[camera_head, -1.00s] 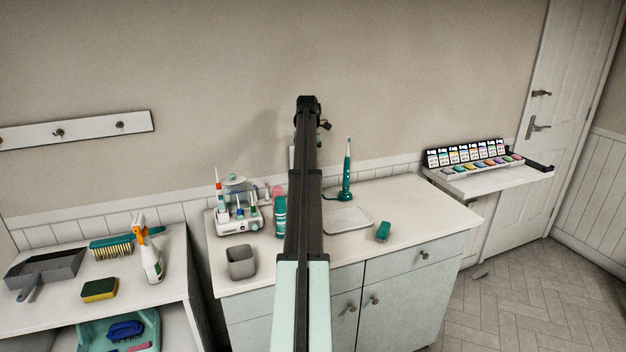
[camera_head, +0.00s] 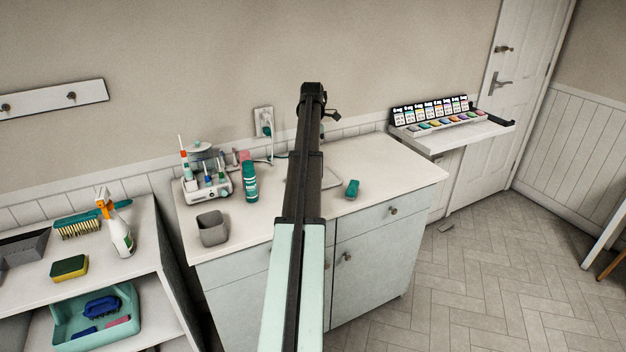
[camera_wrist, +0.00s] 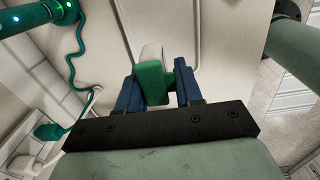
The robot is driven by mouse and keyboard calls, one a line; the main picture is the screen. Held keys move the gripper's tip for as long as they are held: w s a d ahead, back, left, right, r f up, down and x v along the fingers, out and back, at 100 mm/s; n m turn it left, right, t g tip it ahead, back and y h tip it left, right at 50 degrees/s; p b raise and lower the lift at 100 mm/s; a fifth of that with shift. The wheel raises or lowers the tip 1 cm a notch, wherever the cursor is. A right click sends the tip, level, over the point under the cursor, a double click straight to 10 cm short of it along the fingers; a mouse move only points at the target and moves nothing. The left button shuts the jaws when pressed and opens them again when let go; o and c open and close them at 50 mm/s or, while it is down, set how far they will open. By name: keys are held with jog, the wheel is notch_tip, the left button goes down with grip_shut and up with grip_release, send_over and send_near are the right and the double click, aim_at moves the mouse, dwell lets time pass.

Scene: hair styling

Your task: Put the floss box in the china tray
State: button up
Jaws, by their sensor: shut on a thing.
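My gripper (camera_wrist: 157,85) is shut on a green box with a pale part at its far end, which I take for the floss box (camera_wrist: 153,83). It is held between the blue fingers and appears above the tray area in the wrist view; its height cannot be told. The pale china tray (camera_head: 332,180) lies on the counter, partly hidden behind my arm in the head view. Its flat surface and rim lines show beyond the fingers in the wrist view (camera_wrist: 176,28). In the head view my gripper and the held box are hidden by my arm.
A teal item (camera_head: 352,188) lies on the counter right of the tray. A teal can (camera_head: 249,182), a grey cup (camera_head: 212,228) and a white organiser (camera_head: 206,187) stand to the left. The electric toothbrush (camera_wrist: 35,15) and its cable are close by. The counter's right side is clear.

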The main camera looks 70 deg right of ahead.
jog(key=shift+f, duration=4.9)
jog(key=shift+f, duration=0.15)
jog(key=o, duration=1)
jog(key=shift+o, duration=0.2)
notch_tip(320, 180, up, 12)
jog(key=shift+s+a+r, duration=0.15)
